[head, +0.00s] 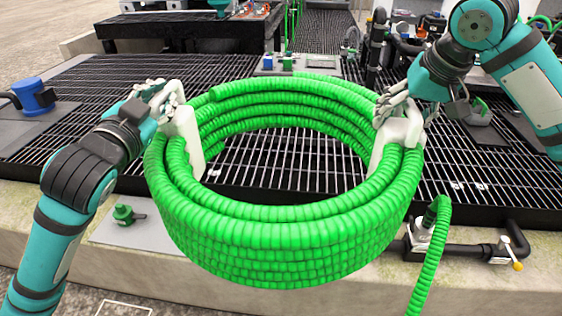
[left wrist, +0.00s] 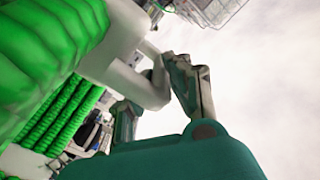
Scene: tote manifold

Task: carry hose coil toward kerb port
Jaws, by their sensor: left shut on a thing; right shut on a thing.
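The bright green hose coil (head: 280,238) hangs level in the middle of the head view, with a white handle bracket on each side. My left gripper (head: 160,98) is shut on the left white handle (head: 187,140). In the left wrist view the gripper (left wrist: 165,80) closes around the white handle (left wrist: 118,50), with green hose (left wrist: 40,60) beside it. My right gripper (head: 392,105) is shut on the right white handle (head: 397,140). Fingertips are partly hidden by the handles.
A dark metal grating (head: 290,170) lies behind and under the coil. A blue capped port (head: 33,96) is at the left, and a small green fitting (head: 124,213) sits on a grey plate. A black pipe with a yellow-handled valve (head: 512,255) is at the right. A dark table (head: 190,35) stands behind.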

